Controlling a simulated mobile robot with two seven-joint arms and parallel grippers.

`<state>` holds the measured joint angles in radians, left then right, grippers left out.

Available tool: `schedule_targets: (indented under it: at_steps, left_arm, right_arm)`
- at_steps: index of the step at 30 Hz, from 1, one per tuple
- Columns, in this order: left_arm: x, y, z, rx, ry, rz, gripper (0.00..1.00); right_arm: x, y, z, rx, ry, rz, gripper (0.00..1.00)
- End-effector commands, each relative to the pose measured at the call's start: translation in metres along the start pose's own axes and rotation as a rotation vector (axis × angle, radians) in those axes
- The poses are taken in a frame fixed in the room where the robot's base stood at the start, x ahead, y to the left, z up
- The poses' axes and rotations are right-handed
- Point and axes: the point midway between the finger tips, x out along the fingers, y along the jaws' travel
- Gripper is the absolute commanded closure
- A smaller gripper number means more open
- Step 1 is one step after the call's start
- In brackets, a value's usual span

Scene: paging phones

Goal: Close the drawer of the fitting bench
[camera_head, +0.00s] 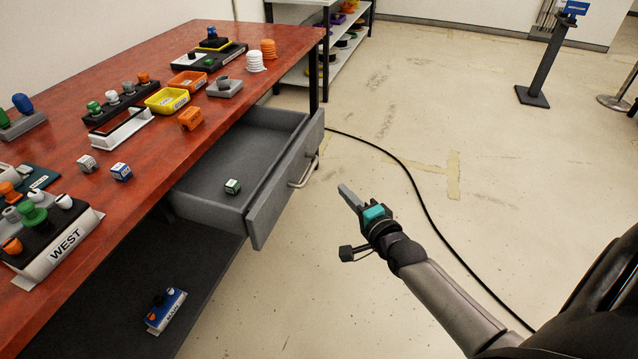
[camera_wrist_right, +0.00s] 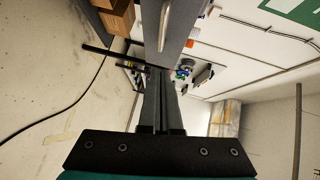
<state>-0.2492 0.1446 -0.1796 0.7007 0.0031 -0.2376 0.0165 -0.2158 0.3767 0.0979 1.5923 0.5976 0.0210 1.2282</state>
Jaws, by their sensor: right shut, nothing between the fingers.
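The fitting bench (camera_head: 230,85) has a red top and stands at the left in the head view. Its grey drawer (camera_head: 215,180) is pulled out, with a small green and white cube (camera_head: 232,186) lying inside. The drawer's front panel (camera_head: 265,215) carries a bar handle (camera_head: 303,170) on its outer face. My right gripper (camera_head: 348,195) is shut and empty, to the right of the drawer front and apart from it. Its closed fingers also show in the right wrist view (camera_wrist_right: 160,100). My left gripper is not in view.
A lower shelf (camera_head: 190,270) under the bench holds a blue block (camera_head: 166,309). A black cable (camera_head: 420,190) runs across the floor. A shelf unit (camera_head: 340,45) stands behind the bench, and a black post (camera_head: 545,60) at the far right. Floor around the gripper is mostly clear.

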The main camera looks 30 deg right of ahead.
Motion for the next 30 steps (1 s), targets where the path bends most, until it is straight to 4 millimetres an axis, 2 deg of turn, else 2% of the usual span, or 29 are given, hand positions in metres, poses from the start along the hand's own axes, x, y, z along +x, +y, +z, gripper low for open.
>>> schedule_targets:
  at_steps: [1,14,18,30]
  left_arm:
    - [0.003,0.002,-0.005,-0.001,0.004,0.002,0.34]
    - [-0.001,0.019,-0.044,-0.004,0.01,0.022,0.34]
    - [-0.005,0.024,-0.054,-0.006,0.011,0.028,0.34]
    - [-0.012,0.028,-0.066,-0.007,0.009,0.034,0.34]
  right_arm:
    - [0.008,0.001,0.0,0.0,0.001,-0.003,1.0]
    - [0.054,0.001,0.0,-0.001,0.001,-0.001,1.0]
    - [0.067,0.001,0.014,0.002,0.0,-0.002,1.0]
    - [0.081,0.0,0.028,0.0,0.0,0.0,1.0]
